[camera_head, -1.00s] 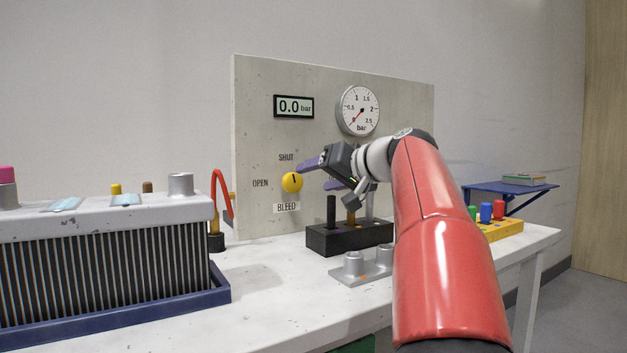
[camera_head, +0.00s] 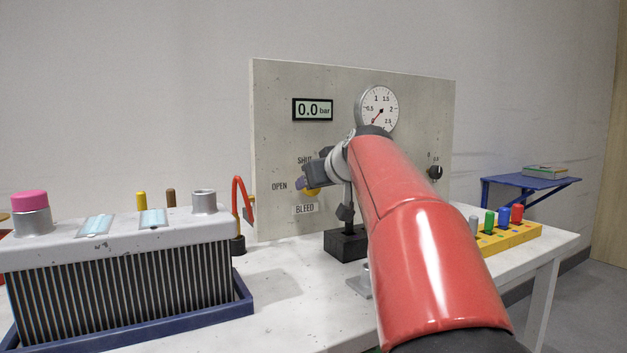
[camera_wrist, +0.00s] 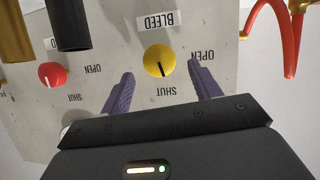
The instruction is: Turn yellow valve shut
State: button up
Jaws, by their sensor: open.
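The yellow valve (camera_wrist: 160,61) is a round knob on the upright grey panel, with BLEED, OPEN and SHUT lettered around it. In the wrist view, which shows the lettering upside down, its dark pointer line points toward the word SHUT. My gripper (camera_wrist: 161,69) is open, with one purple finger on each side of the knob and gaps visible between fingers and knob. I cannot tell how deep the fingertips reach.
A red knob (camera_wrist: 51,75) sits beside the yellow one on the panel (camera_head: 275,145). The display (camera_head: 313,110) reads 0.0 bar beside a round gauge (camera_head: 379,107). A red hose (camera_head: 237,190) curves at the panel's left edge. A black block (camera_head: 343,246) stands below my arm.

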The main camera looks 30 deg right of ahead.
jog(key=shift+x, duration=1.9)
jog(key=c, duration=1)
jog(key=shift+m+y+p, duration=0.3)
jog(key=shift+m+y, duration=0.4)
jog(key=shift+m, duration=0.3)
jog(key=o, duration=1)
jog(key=shift+d, duration=0.1)
